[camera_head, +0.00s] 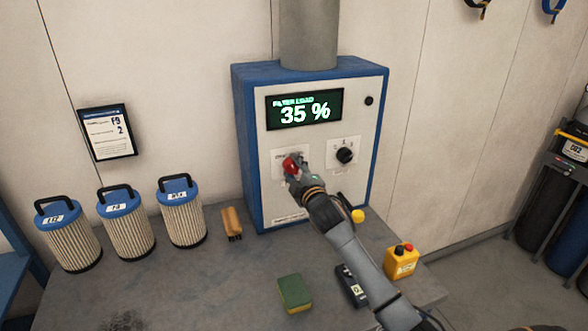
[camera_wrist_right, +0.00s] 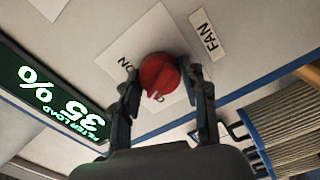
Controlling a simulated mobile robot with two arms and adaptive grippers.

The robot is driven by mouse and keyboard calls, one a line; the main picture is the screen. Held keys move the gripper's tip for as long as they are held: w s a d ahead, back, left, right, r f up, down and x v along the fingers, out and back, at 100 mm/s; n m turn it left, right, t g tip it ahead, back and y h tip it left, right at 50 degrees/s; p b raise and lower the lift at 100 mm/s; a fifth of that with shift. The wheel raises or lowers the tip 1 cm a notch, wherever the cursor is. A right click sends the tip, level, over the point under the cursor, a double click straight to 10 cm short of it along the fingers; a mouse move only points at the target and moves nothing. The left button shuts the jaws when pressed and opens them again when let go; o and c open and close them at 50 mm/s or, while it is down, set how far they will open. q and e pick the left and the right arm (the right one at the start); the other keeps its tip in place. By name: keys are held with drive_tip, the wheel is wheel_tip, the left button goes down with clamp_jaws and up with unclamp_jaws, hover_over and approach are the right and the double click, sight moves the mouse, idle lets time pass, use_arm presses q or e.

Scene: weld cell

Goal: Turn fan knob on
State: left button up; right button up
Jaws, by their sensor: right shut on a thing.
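The red fan knob (camera_head: 291,164) is on the front of the blue and white filter unit, left of a black knob. In the right wrist view the red knob (camera_wrist_right: 158,75) sits on a white plate beside a "FAN" label (camera_wrist_right: 204,36), with part of the word "ON" showing. My right gripper (camera_head: 295,172) is at the red knob and hides part of it. In the right wrist view my right gripper's fingers (camera_wrist_right: 163,85) stand on either side of the knob and are shut on it. My left gripper is in neither view.
The unit's display (camera_head: 305,109) reads 35 %. A black knob (camera_head: 345,155) is close to the right of my gripper.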

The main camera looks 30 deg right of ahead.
drive_tip(key=m, duration=0.7)
drive_tip(key=shift+m+p, duration=0.3)
drive_tip(key=shift+p, duration=0.1)
drive_tip(key=m+p, duration=0.1)
drive_tip(key=m, duration=0.5)
drive_tip(key=shift+m, duration=0.3)
drive_tip(key=o, duration=1.2)
drive_tip(key=shift+c, duration=0.2)
drive_tip(key=v, duration=1.2)
